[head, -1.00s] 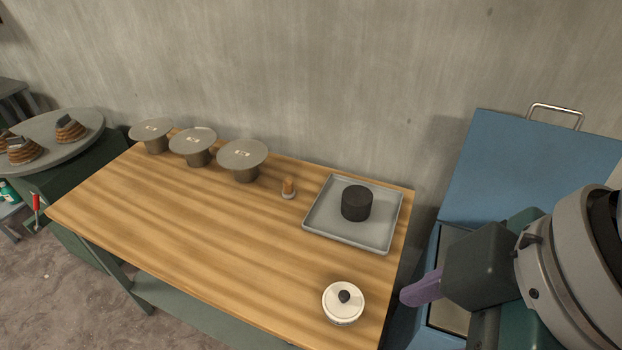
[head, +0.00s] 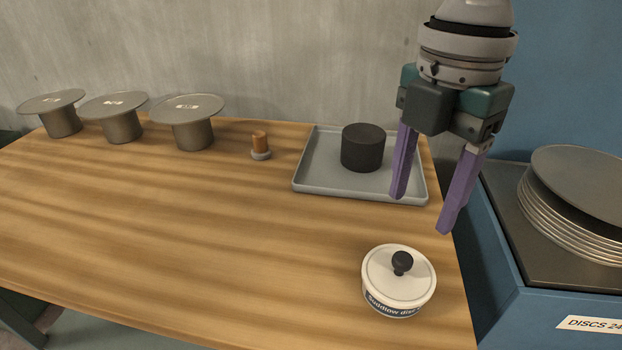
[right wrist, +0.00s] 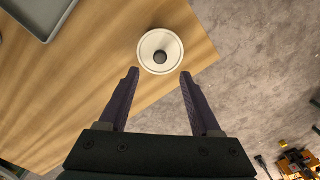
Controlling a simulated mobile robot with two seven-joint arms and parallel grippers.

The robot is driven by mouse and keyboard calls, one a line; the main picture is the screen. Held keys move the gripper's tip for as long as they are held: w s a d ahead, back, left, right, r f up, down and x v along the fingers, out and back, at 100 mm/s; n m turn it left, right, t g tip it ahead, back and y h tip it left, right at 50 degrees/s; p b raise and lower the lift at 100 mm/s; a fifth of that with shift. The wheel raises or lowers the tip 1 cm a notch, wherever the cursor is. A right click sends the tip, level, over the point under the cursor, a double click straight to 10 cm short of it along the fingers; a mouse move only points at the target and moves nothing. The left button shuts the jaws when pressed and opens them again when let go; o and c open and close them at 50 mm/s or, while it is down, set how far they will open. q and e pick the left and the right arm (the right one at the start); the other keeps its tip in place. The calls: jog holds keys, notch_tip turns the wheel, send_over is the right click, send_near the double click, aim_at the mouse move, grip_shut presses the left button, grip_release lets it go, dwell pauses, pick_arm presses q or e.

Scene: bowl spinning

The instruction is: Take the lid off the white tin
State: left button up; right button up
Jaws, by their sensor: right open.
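The white tin (head: 392,299) stands upright near the front right corner of the wooden table, with printed lettering on its side. Its white lid (head: 385,271) is on, with a black knob (head: 402,262) in the middle. My right gripper (head: 421,214) is open and empty, fingers pointing down, above and behind the tin in the head view. In the right wrist view the lid (right wrist: 149,58) lies just beyond the two fingertips (right wrist: 159,73), centred between them and apart from both. My left gripper is not in view.
A grey tray (head: 318,177) with a black cylinder (head: 362,148) stands behind the tin. A small orange-topped object (head: 260,144) and three grey pedestals (head: 192,120) are further left. A blue cabinet (head: 497,290) with stacked discs (head: 575,220) stands right of the table. The table's left middle is clear.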

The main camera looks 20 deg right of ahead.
aim_at(404, 258)
notch_tip(404, 258, down, 3)
jog(key=shift+s+r, duration=0.1)
jog(key=shift+s, duration=0.05)
notch_tip(404, 258, down, 6)
jog(key=shift+a+f+b, duration=0.1)
jog(key=shift+a+b, duration=0.05)
jog(key=shift+b, duration=0.5)
grip_shut()
